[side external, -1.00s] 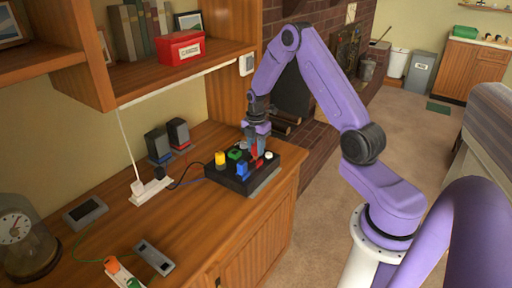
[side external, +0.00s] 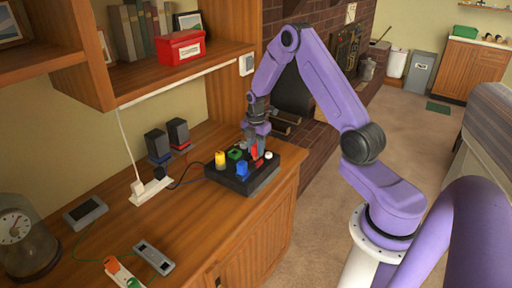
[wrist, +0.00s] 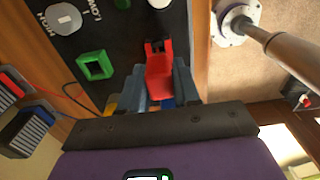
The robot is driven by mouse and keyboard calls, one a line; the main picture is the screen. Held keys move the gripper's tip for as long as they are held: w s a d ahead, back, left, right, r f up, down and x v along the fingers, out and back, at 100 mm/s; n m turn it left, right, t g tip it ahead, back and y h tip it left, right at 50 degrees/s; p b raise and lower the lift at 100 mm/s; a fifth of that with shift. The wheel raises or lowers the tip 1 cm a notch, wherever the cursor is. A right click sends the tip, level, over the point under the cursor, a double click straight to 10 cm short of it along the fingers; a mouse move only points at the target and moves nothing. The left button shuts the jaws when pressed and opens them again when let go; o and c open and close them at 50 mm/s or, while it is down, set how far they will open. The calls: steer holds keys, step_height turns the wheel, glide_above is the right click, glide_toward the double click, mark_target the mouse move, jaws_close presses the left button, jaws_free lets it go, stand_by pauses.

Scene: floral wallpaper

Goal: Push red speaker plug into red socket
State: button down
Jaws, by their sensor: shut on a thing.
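My gripper (side external: 255,147) is shut on a red plug (wrist: 160,75), which sits between the two grey-blue fingers (wrist: 162,85) in the wrist view. The plug also shows in the side view (side external: 254,152). Its dark end points toward the black box (side external: 228,178); whether it touches the box, I cannot tell. A red part (side external: 259,163), apparently the red socket, shows on the box just below the plug.
Two speakers (side external: 168,139) and a power strip (side external: 150,187) stand left of the box. A shelf (side external: 180,70) hangs above.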

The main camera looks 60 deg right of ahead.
mark_target(256, 145)
steer(key=shift+f, duration=1.15)
steer(key=c, duration=0.7)
jaws_free()
steer(key=shift+c, duration=0.2)
step_height(256, 145, up, 18)
steer(key=shift+f, duration=0.25)
